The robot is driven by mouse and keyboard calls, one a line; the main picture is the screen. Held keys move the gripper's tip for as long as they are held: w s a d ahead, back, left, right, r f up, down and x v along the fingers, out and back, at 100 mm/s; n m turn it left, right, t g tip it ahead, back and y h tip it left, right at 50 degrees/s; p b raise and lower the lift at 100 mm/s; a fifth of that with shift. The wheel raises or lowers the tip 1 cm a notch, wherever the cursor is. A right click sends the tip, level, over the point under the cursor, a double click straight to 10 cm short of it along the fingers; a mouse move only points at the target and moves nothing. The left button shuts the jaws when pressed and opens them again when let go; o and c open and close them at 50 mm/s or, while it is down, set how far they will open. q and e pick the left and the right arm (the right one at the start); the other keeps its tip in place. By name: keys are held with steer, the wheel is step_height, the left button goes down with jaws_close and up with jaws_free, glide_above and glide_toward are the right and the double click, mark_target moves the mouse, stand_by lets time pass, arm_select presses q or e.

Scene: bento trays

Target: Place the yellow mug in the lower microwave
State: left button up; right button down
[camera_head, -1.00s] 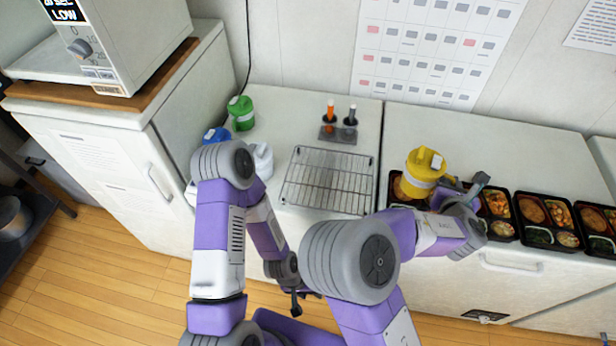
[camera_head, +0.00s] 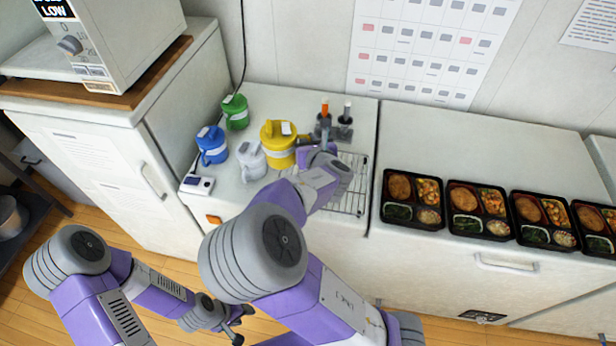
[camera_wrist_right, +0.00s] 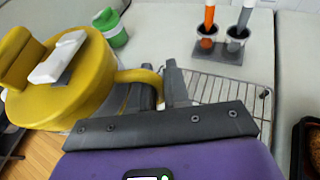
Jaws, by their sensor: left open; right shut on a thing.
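The yellow mug (camera_head: 277,152), lidded with a white tab on top, is held by its handle in my right gripper (camera_head: 322,140), above the counter left of the wire rack. In the right wrist view the yellow mug (camera_wrist_right: 70,88) is at left, and its handle reaches into the jaws of the right gripper (camera_wrist_right: 162,88). My left gripper (camera_head: 238,325) is open and empty, low in front of the counter. A microwave (camera_head: 130,45) stands on the cabinet at upper left. Its dial and a "LOW" label show; I cannot tell if another microwave is above.
Blue (camera_head: 212,146), white (camera_head: 250,160) and green (camera_head: 235,112) mugs stand on the counter left of the yellow one. A wire rack (camera_head: 352,200), a marker holder (camera_head: 343,131) and a small device (camera_head: 197,184) are nearby. Several bento trays (camera_head: 415,228) line the right counter.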

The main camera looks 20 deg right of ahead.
steer(key=d+f+m+g+h+b, duration=0.15)
steer(key=d+m+h+b, duration=0.25)
steer(key=d, duration=0.9)
steer(key=b, duration=0.3)
glide_above(349, 170)
step_height(349, 170, down, 6)
steer(key=shift+r, duration=0.1)
steer(key=shift+f+b, duration=0.9)
steer(key=shift+f, duration=1.5)
steer(key=shift+f, duration=0.1)
steer(key=c, duration=1.1)
jaws_free()
